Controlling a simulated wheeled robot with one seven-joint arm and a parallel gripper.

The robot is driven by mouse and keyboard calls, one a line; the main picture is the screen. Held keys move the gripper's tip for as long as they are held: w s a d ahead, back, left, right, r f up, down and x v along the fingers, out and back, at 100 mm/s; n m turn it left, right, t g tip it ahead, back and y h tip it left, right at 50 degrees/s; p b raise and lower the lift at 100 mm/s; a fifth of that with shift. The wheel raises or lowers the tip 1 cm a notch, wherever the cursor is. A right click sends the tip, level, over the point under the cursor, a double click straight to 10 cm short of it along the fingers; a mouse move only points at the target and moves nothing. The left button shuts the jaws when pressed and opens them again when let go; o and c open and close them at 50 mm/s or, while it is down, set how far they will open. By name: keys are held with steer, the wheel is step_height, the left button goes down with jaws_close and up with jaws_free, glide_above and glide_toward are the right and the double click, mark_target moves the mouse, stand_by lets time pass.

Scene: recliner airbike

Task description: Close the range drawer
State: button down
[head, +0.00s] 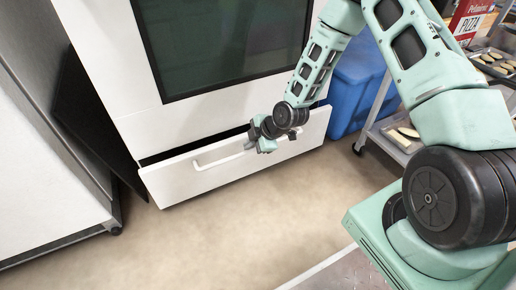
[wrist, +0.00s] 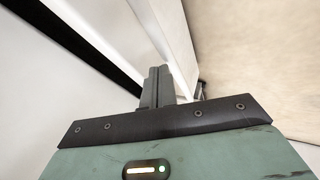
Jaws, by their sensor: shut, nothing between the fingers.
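The range drawer (head: 225,172) is a white front panel at the foot of the white range (head: 180,125). It stands partly pulled out, with a dark gap above its top edge, widest at the left. Its white bar handle (head: 218,161) faces outward. In the wrist view my gripper's fingers (wrist: 157,84) are together and empty, pointing at the drawer's white front (wrist: 168,40). The dark gap (wrist: 80,35) runs along the left there. I cannot tell whether the fingers touch the panel.
A dark oven window (head: 225,45) is above the drawer. The floor (head: 230,225) before the drawer is clear.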

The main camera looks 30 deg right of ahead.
mark_target(240, 137)
steer(key=shift+w+r+b, duration=0.1)
steer(key=shift+w+b, duration=0.3)
steer(key=shift+w, duration=0.85)
steer(key=shift+w+r+p, duration=0.1)
steer(key=shift+w+p, duration=0.35)
steer(key=shift+w, duration=0.85)
steer(key=shift+s, duration=0.1)
